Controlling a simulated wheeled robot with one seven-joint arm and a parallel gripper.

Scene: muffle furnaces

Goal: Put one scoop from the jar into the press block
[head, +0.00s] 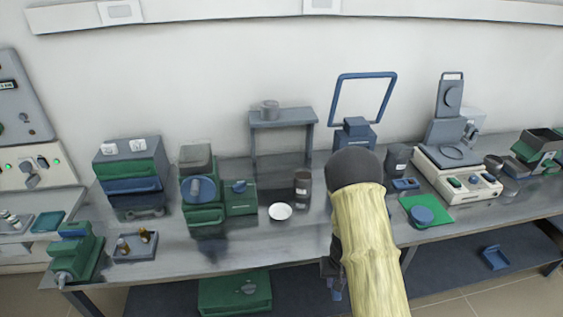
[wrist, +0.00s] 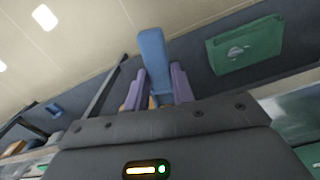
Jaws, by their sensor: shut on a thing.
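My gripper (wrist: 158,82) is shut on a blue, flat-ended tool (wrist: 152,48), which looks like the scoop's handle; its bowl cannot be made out. In the head view my gripper (head: 333,272) hangs at the table's front edge, partly hidden by my arm. A dark brown jar with a white label (head: 303,188) stands upright mid-table, beyond and left of my gripper. Another dark labelled jar (head: 397,158) stands further right. Which thing is the press block is unclear; a green block with a blue top (head: 240,198) stands left of the first jar.
A white dish (head: 280,212) sits before the brown jar. A grey stand (head: 283,117) is behind it. A balance (head: 460,178) and a green mat (head: 426,209) are at right. A green box (head: 235,293) is under the table. Bare tabletop lies front-centre.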

